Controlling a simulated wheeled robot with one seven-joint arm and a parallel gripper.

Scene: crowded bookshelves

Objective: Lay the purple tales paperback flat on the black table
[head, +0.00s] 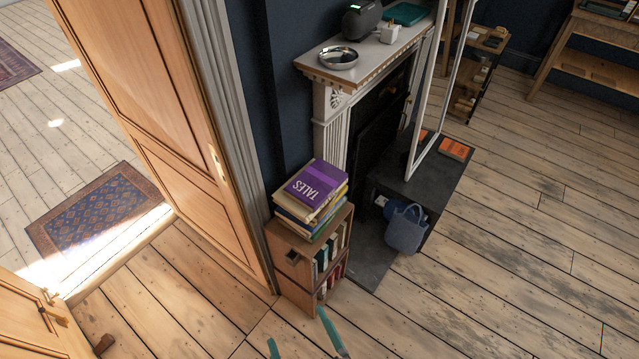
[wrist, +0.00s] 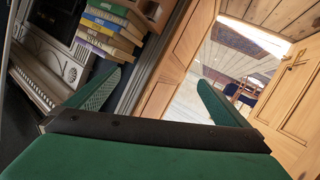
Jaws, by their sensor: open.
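The purple tales paperback (head: 318,184) lies flat, cover up, on top of a stack of books (head: 304,213) on a small wooden bookcase (head: 285,262). The black table (head: 432,182) is low and stands right of the stack, by the fireplace. My gripper (head: 303,341) is open and empty at the bottom edge of the head view, in front of the bookcase. In the wrist view my gripper's green fingers (wrist: 158,94) are spread wide with nothing between them.
Orange books (head: 454,149) lie at the black table's far end, and a white frame (head: 432,110) stands on it. A blue-grey bag (head: 405,228) is at its front. A mantelpiece (head: 365,55) overhangs behind. A wooden door (head: 150,90) is at left. The right floor is clear.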

